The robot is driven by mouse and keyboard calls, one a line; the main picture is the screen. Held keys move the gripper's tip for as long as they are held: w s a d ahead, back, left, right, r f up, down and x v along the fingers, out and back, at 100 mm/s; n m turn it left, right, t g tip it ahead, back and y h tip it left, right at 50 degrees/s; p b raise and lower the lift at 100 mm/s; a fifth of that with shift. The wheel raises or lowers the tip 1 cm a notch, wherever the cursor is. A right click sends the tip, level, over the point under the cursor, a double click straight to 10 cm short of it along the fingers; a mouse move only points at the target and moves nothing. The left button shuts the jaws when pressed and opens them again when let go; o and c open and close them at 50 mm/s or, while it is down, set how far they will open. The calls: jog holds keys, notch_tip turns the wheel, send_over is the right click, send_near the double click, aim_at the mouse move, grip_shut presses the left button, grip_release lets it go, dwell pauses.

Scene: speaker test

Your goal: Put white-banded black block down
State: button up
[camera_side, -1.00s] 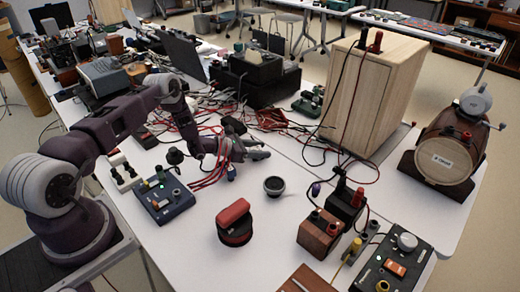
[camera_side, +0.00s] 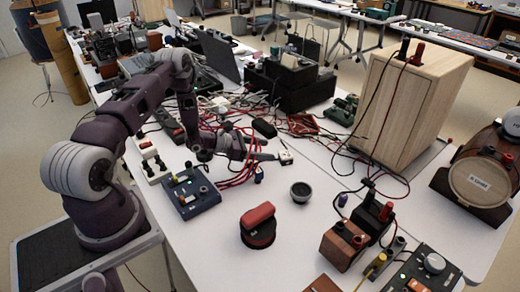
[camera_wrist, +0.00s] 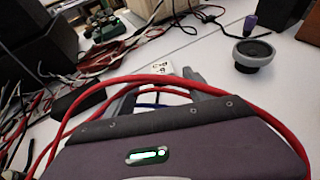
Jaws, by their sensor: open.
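My gripper (camera_side: 256,153) is open, low over the white table. A small white piece with dark marks (camera_side: 286,157) sits at its fingertips. In the wrist view, this piece (camera_wrist: 187,72) shows just beyond the fingers of my gripper (camera_wrist: 168,90), partly hidden by the right finger; I cannot tell whether they touch. A plain black block (camera_side: 264,128) lies behind the gripper, apart from it. I cannot make out a white band on it, so which piece is the white-banded black block is unclear.
Red cables (camera_wrist: 150,78) loop around my gripper. A blue control box (camera_side: 190,193) is at left.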

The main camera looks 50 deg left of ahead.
jog(key=shift+v, duration=0.75)
jog(key=w+d+r+m+g+h, duration=0.1)
jog(key=d+r+m+h, duration=0.1)
jog(key=d+r+m, duration=0.45)
jog(key=w+d+r+m+g+h, duration=0.15)
jog(key=d+r, duration=0.25)
jog(key=r, duration=0.5)
jog(key=s+d+r+m+g+h, duration=0.2)
jog(key=s+d+r+m+g, duration=0.5)
jog(key=d+r, duration=0.4)
jog(key=s+d+r+m+g+y, duration=0.1)
jog(key=s+d+r+m+y, duration=0.15)
jog(key=s+m, duration=0.35)
jog(key=s+d+r+m+g+y, duration=0.1)
jog(key=s+d+r+m, duration=0.25)
jog(key=s, duration=0.45)
jog(key=s+a+r+m+t+y, duration=0.1)
jog(key=s+a+m+t+y, duration=0.3)
jog(key=s, duration=1)
jog(key=a+m+y, duration=0.3)
